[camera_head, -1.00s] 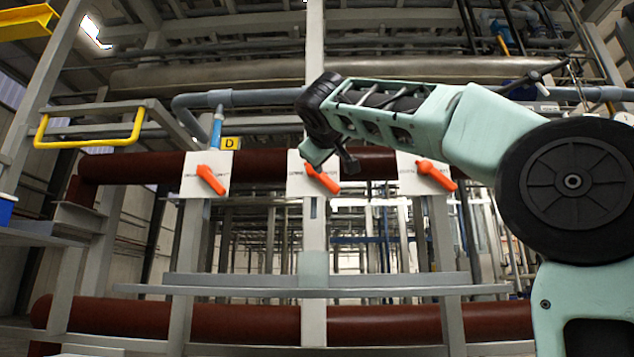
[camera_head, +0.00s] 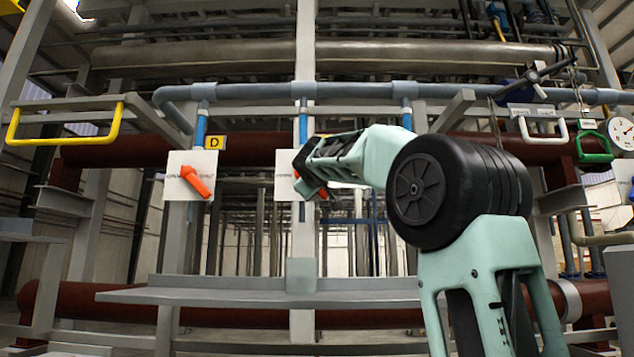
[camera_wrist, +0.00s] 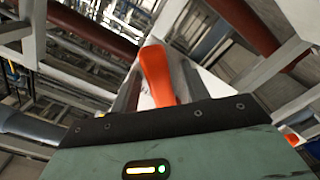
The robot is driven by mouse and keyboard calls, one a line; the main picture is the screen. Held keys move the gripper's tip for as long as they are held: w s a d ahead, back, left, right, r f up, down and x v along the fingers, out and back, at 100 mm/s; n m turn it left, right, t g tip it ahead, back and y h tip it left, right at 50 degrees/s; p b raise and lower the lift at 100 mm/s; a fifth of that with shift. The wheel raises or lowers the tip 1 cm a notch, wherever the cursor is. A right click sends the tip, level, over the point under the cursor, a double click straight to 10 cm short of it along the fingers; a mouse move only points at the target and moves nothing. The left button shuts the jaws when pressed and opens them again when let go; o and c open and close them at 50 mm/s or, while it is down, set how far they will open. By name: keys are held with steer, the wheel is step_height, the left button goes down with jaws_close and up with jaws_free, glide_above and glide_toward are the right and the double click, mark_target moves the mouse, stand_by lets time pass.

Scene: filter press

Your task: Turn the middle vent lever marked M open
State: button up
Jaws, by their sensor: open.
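The middle white plate (camera_head: 284,178) is mostly covered by my gripper (camera_head: 307,187) in the head view. A bit of its orange lever (camera_head: 323,192) shows beside the gripper. In the wrist view an orange lever (camera_wrist: 157,75) stands just beyond the dark edge of my gripper, with a pale plate behind it. My gripper is open and close to the lever; whether it touches cannot be told. The lettering on the plate is too small to read. The left plate (camera_head: 177,211) has its own orange lever (camera_head: 195,181), slanting down to the right. The right plate is hidden behind my arm.
A grey ledge (camera_head: 240,295) runs below the plates. A dark red pipe (camera_head: 110,152) passes behind them. A yellow handle (camera_head: 66,139) sticks out at left. A white handle (camera_head: 540,138), green handle (camera_head: 594,157) and gauge (camera_head: 621,132) are at right.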

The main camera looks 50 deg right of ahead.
jaws_close()
